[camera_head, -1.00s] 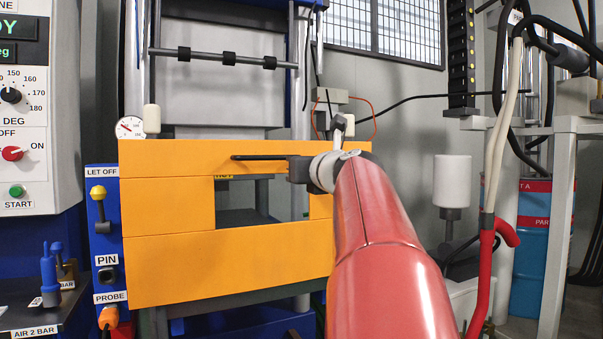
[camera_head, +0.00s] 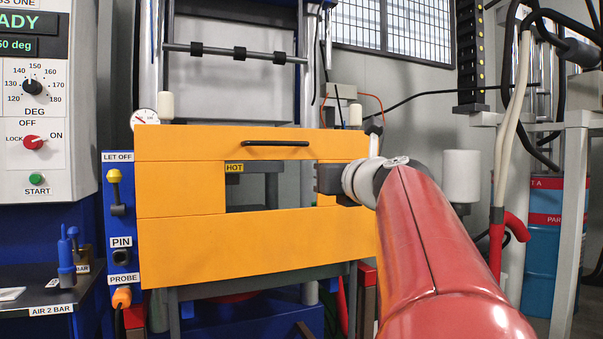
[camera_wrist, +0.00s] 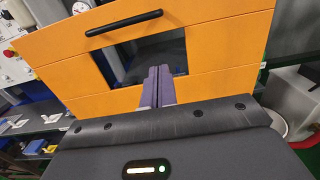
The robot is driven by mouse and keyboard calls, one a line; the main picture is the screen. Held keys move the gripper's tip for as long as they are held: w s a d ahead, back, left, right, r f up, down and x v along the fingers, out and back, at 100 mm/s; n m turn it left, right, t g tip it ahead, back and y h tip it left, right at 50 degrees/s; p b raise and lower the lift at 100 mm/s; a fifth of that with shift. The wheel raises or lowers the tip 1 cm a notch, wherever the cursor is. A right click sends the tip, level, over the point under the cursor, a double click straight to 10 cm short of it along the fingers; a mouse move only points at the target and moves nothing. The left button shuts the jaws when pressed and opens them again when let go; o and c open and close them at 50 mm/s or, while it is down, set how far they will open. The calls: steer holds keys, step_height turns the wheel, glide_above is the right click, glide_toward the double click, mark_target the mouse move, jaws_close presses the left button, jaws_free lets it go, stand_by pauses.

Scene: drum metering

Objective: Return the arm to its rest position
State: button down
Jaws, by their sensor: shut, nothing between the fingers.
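My gripper shows in the wrist view (camera_wrist: 159,75), with its two purple-grey fingers together and nothing between them. Beyond the fingertips in that view is the window of an orange guard door (camera_wrist: 215,55) with a black bar handle (camera_wrist: 124,22). In the head view my red arm reaches from the lower right toward the right part of the orange door (camera_head: 250,245). The dark gripper body (camera_head: 328,180) is by the right end of the window, apart from the black handle (camera_head: 275,143). The fingertips cannot be made out in the head view.
A control panel (camera_head: 45,120) with a dial and switches stands at left, above a shelf with a blue valve (camera_head: 66,258). A blue post (camera_head: 120,240) carries a yellow-knobbed lever. At right are a white-topped stand (camera_head: 575,118), hoses and a blue drum (camera_head: 545,245).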

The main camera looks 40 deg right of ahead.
steer(key=s+a+f+n+g+y, duration=0.3)
steer(key=a+f+n+g+y, duration=0.35)
steer(key=a+f+n, duration=1.5)
steer(key=s+a+f+n+g+h, duration=0.1)
steer(key=s+a+f+n+g, duration=0.1)
steer(key=s+f+n, duration=0.4)
steer(key=s+a+f+n+g+h, duration=0.1)
steer(key=s+f+n+g, duration=0.3)
steer(key=f+n, duration=0.7)
step_height(320, 180, down, 3)
steer(key=s+a, duration=0.1)
steer(key=s, duration=0.1)
steer(key=shift+s+a+r, duration=0.15)
steer(key=shift+s+a, duration=0.2)
steer(key=shift+a, duration=0.05)
